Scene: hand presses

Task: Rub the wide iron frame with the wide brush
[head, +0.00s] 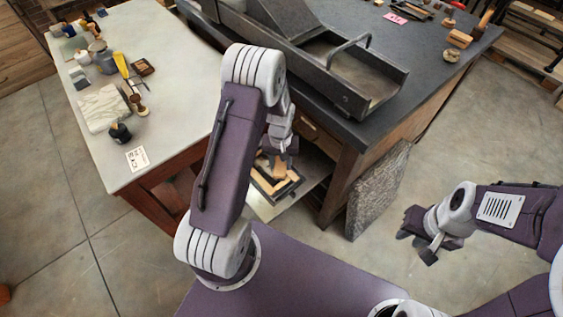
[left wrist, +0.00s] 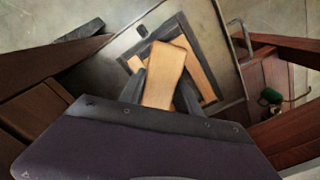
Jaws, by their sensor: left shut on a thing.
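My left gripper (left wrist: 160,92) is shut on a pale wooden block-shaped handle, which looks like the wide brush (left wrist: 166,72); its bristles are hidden. Below and beyond it lies a dark rectangular frame with pale wood in it, probably the wide iron frame (left wrist: 210,90), on a light lower shelf under the table. In the head view the frame (head: 289,187) shows under the dark worktop, partly hidden by my left arm. I cannot tell whether the brush touches it. My right gripper (head: 420,239) is open and empty, over the floor at the right.
A dark worktop (head: 440,60) carries a large metal press bed (head: 385,95). A pale table (head: 165,30) at the left holds jars, brushes and a stone slab. A grey stone slab (head: 375,190) leans by the table leg. Wooden legs flank the shelf opening.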

